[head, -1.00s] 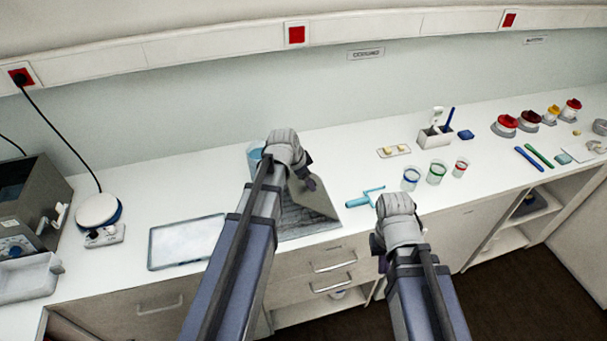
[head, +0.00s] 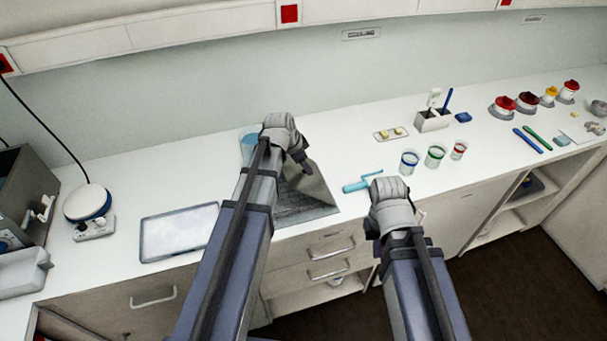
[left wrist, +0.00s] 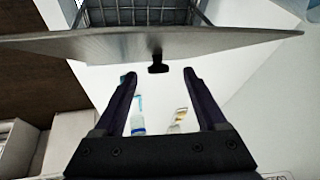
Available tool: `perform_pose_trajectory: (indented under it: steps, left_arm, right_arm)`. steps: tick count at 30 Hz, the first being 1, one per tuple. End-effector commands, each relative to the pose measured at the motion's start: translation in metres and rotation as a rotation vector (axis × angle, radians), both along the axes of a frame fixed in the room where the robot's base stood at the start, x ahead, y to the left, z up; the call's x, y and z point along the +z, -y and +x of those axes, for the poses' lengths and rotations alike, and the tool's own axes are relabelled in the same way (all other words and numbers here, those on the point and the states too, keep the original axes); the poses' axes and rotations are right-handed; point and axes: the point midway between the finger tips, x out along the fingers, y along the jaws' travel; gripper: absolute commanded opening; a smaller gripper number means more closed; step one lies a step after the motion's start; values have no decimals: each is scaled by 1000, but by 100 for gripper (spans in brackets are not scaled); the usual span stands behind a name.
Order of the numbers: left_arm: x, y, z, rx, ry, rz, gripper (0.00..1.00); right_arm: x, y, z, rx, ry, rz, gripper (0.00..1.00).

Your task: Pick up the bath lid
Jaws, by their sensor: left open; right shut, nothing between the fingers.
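The bath lid (head: 317,184) is a flat beige-grey metal plate, tilted up over the bath (head: 292,213) in the counter. In the left wrist view the lid (left wrist: 225,44) shows nearly edge-on, with a black knob (left wrist: 157,65) on it. The bath's grid (left wrist: 130,14) shows beyond it. My left gripper (left wrist: 160,74) is open. The knob is at its fingertips, between them in the picture; contact cannot be told. In the head view my left arm partly hides lid and bath. My right gripper (head: 389,200) is shut and empty over the counter's front edge; its fingers are mostly hidden.
A light blue roller tool (head: 356,187) lies just beyond my right gripper. Several cups (head: 435,156) and a small tray (head: 390,134) stand to the right. A light blue container (head: 248,147) is behind my left wrist. A flat white tray (head: 178,232) lies left of the bath.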

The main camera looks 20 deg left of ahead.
Motion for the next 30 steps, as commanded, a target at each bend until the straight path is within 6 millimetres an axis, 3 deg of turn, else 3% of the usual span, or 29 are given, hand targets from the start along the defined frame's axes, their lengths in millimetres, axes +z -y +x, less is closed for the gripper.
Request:
perform_pose_trajectory:
  steps: [9, 19, 30]
  left_arm:
    - [-40, 10, 16, -1, 0, 0, 74]
    - [-41, 11, 18, 0, 0, 0, 73]
    - [-41, 11, 18, -1, 0, 0, 31]
  right_arm:
    - [-40, 0, 0, -2, 0, 0, 0]
    - [-41, 0, 0, -2, 0, 0, 0]
    - [-41, 0, 0, -2, 0, 0, 0]
